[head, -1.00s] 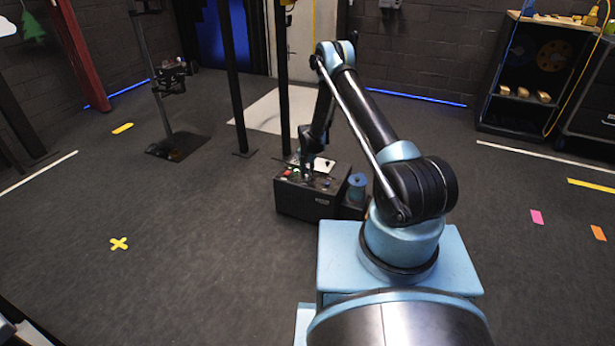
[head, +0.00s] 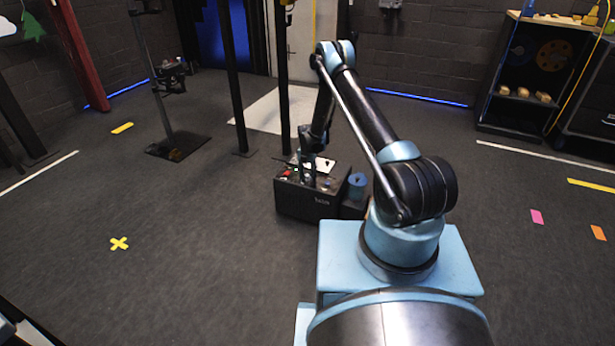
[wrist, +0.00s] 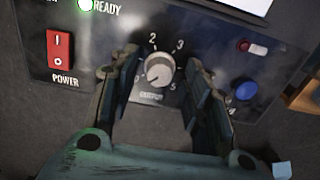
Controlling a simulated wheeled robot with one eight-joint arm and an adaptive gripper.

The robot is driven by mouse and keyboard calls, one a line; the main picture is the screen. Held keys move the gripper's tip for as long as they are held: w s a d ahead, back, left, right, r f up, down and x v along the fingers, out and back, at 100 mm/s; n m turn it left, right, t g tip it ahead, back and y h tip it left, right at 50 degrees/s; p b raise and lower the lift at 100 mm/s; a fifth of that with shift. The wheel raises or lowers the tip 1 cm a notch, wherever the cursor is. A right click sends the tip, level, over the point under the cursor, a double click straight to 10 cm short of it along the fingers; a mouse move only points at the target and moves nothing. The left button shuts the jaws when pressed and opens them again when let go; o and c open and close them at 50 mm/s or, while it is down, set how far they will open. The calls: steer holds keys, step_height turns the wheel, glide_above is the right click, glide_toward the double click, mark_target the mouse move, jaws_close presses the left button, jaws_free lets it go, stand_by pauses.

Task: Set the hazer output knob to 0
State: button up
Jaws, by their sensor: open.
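The hazer (head: 306,207) is a dark box on the floor in front of me. In the wrist view, its round grey output knob (wrist: 160,70) sits on the dark panel (wrist: 215,40), with the numbers 2, 3 and 5 readable around it. A pale mark on the knob seems to point to the lower left, but its exact setting is hard to read. My gripper (wrist: 162,62) is open, one finger on each side of the knob; I cannot tell if either finger touches it. The left finger hides part of the scale. My gripper is small in the head view (head: 309,183).
A red power switch (wrist: 60,50) is left of the knob, and a lit green READY lamp (wrist: 86,4) is above it. A blue button (wrist: 246,91) is to the right. A blue container (head: 357,186) stands right of the hazer. Black posts (head: 282,80) rise behind.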

step_height(320, 180, up, 12)
stand_by(0.6)
step_height(320, 180, up, 10)
steer(key=m, duration=0.3)
glide_above(307, 175)
steer(key=s+d, duration=0.1)
steer(key=d, duration=0.3)
steer(key=s+d+r+m, duration=0.4)
steer(key=r, duration=0.5)
steer(key=s+d+r+m, duration=0.3)
steer(key=s+d+r, duration=0.1)
steer(key=r, duration=0.5)
steer(key=s+d+r+m+t, duration=0.1)
steer(key=s+d+r+m, duration=0.35)
steer(key=s, duration=0.35)
steer(key=s+d+r+m, duration=0.4)
steer(key=s+r, duration=0.2)
steer(key=s, duration=0.2)
steer(key=s+d+f+m, duration=0.1)
steer(key=s+m, duration=0.3)
steer(key=s, duration=0.5)
steer(key=s+d+f+m, duration=0.2)
steer(key=s+d+m, duration=0.2)
steer(key=s, duration=0.5)
steer(key=s+d+f+m+t, duration=0.1)
steer(key=s+d+f+m, duration=0.1)
steer(key=s+m, duration=0.3)
steer(key=shift+s+d, duration=0.15)
steer(key=shift+s, duration=2.15)
